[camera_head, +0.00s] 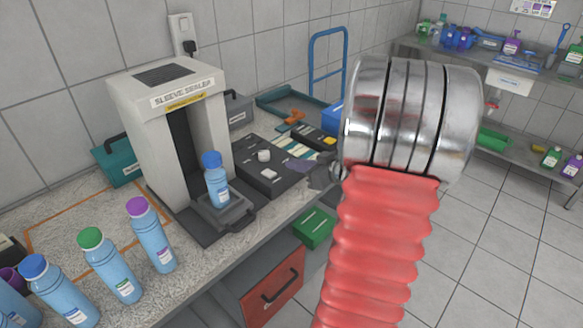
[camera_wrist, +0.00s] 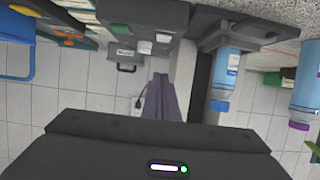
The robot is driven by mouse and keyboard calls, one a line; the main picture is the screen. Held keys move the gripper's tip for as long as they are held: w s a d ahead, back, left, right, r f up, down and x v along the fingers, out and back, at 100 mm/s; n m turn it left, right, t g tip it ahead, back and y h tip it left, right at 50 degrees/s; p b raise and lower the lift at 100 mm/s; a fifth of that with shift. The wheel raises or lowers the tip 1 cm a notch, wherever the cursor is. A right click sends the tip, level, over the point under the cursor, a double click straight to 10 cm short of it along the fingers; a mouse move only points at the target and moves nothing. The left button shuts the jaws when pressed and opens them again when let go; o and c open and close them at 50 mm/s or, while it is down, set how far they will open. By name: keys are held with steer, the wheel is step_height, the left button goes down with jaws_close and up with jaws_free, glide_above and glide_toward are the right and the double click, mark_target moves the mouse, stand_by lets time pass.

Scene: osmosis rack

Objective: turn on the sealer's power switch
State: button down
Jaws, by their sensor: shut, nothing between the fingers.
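The sleeve sealer (camera_head: 138,125) is a pale upright housing on the bench at left in the head view. A blue-capped bottle (camera_head: 217,185) stands upright on its tray. A dark control box (camera_head: 250,180) with small white parts on top lies right of the sealer. The wrist view is upside down; the box (camera_wrist: 185,14) is at its top, with white and green parts. I cannot tell which part is the power switch. My gripper (camera_wrist: 161,76) is shut and empty, its fingers pointing towards the box, apart from it. In the head view my arm mostly hides the gripper.
Several capped bottles (camera_head: 107,268) stand at the front left of the bench. A wall socket (camera_head: 182,32) is above the sealer. Shelves with bottles (camera_head: 510,75) stand at far right; the floor (camera_head: 500,220) between is clear.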

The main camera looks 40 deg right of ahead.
glide_above(278, 180)
steer(key=f, duration=0.3)
steer(key=shift+w+a+f, duration=0.1)
steer(key=shift+w, duration=0.1)
step_height(278, 180, down, 2)
steer(key=shift+s+f, duration=0.25)
steer(key=shift+f, duration=0.75)
steer(key=shift+s+d+f, duration=0.15)
steer(key=shift+d+f, duration=0.05)
steer(key=shift+w+a, duration=0.2)
steer(key=shift+a, duration=0.05)
steer(key=shift+r, duration=0.15)
steer(key=shift+s+r, duration=0.1)
steer(key=shift+r, duration=0.55)
